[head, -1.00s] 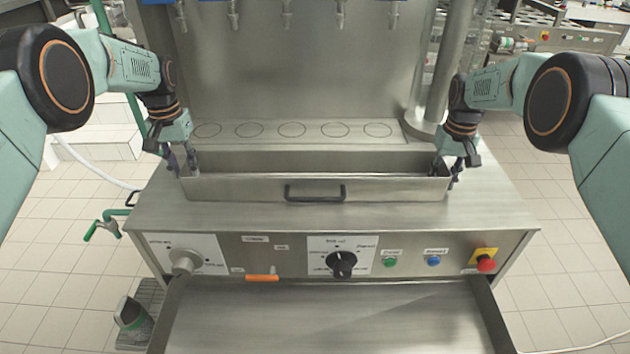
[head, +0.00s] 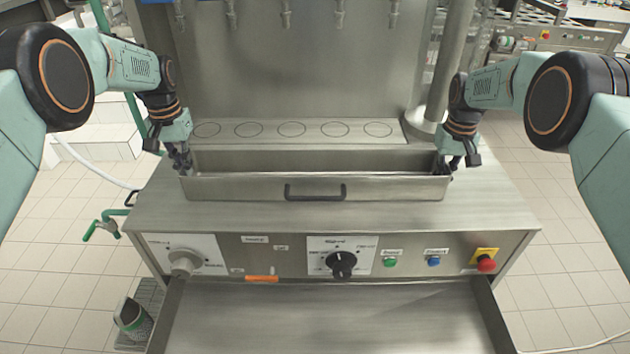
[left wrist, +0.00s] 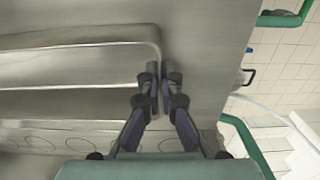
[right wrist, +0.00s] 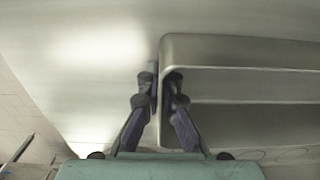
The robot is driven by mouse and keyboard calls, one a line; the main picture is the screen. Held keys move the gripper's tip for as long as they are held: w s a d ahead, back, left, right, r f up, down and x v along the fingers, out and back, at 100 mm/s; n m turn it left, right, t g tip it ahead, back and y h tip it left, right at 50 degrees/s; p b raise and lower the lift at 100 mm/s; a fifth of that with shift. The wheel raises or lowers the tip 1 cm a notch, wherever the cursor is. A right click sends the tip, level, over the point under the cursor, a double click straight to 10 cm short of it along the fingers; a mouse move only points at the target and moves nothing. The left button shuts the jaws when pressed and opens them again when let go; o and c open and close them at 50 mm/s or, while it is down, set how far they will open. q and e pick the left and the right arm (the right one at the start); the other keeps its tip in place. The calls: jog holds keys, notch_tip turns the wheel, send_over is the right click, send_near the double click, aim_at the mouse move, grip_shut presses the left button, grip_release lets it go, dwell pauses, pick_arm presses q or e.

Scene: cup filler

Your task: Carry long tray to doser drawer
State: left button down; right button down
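The long tray (head: 240,190), a steel box with a black front handle (head: 315,192), sits on the doser's steel worktop (head: 330,216). My left gripper (head: 183,166) is at its left end; in the left wrist view the fingers (left wrist: 160,90) are closed on the tray's end wall. My right gripper (head: 447,168) is at its right end; in the right wrist view the fingers (right wrist: 164,85) straddle the end wall and look closed on it. The doser drawer (head: 330,318) is pulled out below the front panel and is empty.
A control panel (head: 213,270) with knobs, green and blue buttons and a red emergency button (head: 486,264) lies between worktop and drawer. Nozzles (head: 286,15) hang above marked circles behind the tray. A column (head: 452,70) stands back right.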

aim_at(446, 164)
dwell(0.7)
